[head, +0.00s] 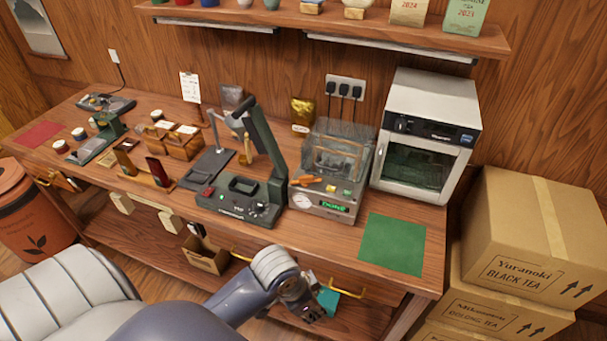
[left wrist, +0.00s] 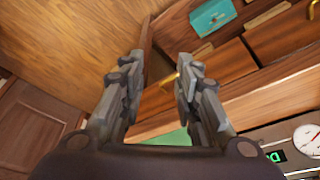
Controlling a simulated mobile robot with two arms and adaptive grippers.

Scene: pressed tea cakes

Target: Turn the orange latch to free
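The orange latch (head: 306,181) is on the top front of a grey machine (head: 325,205) with a clear lid (head: 336,152), which looks closed. The machine's front has a round gauge and a lit green display (head: 334,206) that seems to read DONE. In the left wrist view only the gauge (left wrist: 307,138) and part of the display (left wrist: 272,156) show at the lower right; the latch is not visible there. My left gripper (head: 303,302) is low in front of the bench, below and apart from the latch. Its fingers (left wrist: 158,65) are spread and empty. My right gripper is not in view.
A dark green press (head: 250,190) stands left of the machine and a white oven (head: 425,140) right of it. A bare green mat (head: 392,244) lies at the bench's front right. Drawers with brass handles (head: 347,293) face my arm. Cartons (head: 535,235) are stacked at right.

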